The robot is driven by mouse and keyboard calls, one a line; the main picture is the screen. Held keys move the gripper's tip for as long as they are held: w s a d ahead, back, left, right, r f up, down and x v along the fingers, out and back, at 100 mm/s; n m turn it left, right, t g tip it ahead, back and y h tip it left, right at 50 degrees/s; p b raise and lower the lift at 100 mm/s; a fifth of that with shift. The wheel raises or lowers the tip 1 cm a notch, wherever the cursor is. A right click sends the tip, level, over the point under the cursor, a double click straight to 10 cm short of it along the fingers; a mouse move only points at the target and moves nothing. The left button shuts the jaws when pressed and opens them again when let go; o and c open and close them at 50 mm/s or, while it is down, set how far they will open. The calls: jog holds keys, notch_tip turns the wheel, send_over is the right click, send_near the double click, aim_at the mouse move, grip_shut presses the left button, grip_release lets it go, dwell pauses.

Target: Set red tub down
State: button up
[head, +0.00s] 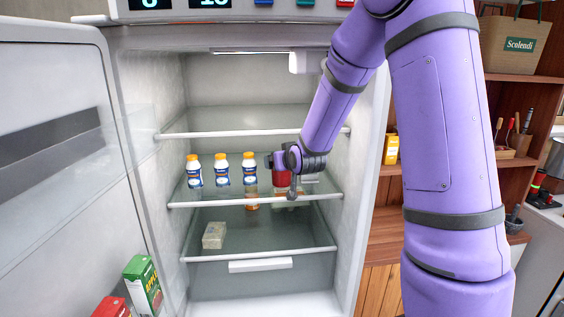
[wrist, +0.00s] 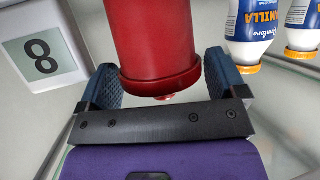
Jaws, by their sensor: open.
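The red tub (wrist: 153,45) stands between the two blue-padded fingers of my gripper (wrist: 163,82) in the wrist view. The jaws are open, with a gap visible at the left finger and the right finger very close to the tub. In the head view the red tub (head: 282,178) is on the middle glass shelf (head: 225,201) of the open fridge, partly hidden by my gripper (head: 281,163). Whether its base rests fully on the glass is hard to tell from these views.
Several white bottles with yellow caps (head: 221,170) stand left of the tub on the same shelf. A white block marked 8 (wrist: 42,56) is beside the tub. A pale box (head: 214,235) sits on the shelf below. The fridge door (head: 60,150) stands open at left.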

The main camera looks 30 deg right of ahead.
jog(key=s+a+r+g, duration=0.2)
jog(key=s+a+r, duration=0.1)
jog(key=s, duration=0.9)
jog(key=s+a+r+n+g+y, duration=0.1)
jog(key=s+a+r+g, duration=0.2)
jog(key=s, duration=1)
jog(key=s+a+r+g+y, duration=0.1)
jog(key=s+a+r+g, duration=0.2)
jog(key=s, duration=1)
notch_tip(320, 180, up, 4)
jog(key=shift+a+f+n, duration=0.2)
jog(key=shift+a+n, duration=0.1)
jog(key=shift+a, duration=0.35)
jog(key=shift+c, duration=0.2)
